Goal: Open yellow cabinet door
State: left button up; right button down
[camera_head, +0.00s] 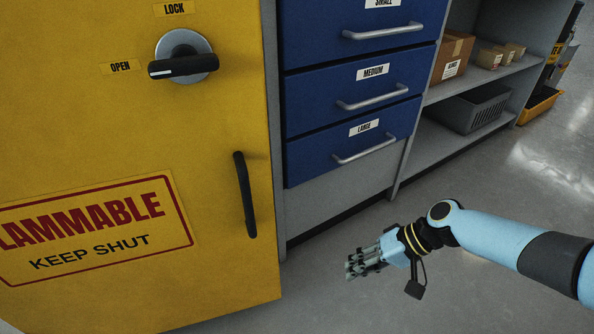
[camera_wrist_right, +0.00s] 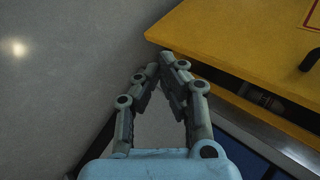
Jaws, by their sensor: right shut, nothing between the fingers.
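The yellow cabinet door (camera_head: 90,130) fills the left of the head view. Its round knob (camera_head: 183,56) has a black lever pointing left towards the OPEN label. A black upright handle (camera_head: 245,195) sits near the door's right edge. In the wrist view, the door (camera_wrist_right: 240,40) shows at upper right with part of its handle (camera_wrist_right: 311,60). A dark gap with a pale object (camera_wrist_right: 262,97) shows beside the door edge, so the door looks slightly ajar. My right gripper (camera_head: 350,268) is shut and empty, low and right of the handle, apart from it. My left gripper is out of view.
Blue drawers (camera_head: 365,87) with metal handles stand right of the door. Further right are shelves with cardboard boxes (camera_head: 452,56) and a grey crate (camera_head: 475,108). A yellow bin (camera_head: 541,105) is beyond. The grey floor (camera_head: 480,190) in front is clear.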

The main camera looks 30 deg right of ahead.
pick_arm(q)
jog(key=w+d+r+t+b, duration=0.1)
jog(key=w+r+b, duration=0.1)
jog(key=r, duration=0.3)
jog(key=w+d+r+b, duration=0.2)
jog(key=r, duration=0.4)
pick_arm(e)
jog(key=w+r+t+y, duration=0.35)
jog(key=w+r, duration=0.45)
jog(key=r, duration=0.3)
jog(key=w+r+t+y, duration=0.2)
jog(key=w+r+y, duration=0.2)
jog(key=w+r, duration=0.45)
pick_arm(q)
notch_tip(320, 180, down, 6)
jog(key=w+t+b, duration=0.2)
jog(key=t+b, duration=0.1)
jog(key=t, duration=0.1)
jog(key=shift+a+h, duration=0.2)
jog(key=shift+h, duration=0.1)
pick_arm(e)
jog(key=a+r, duration=0.2)
jog(key=a, duration=0.7)
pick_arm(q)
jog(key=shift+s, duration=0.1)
pick_arm(e)
jog(key=shift+g, duration=0.25)
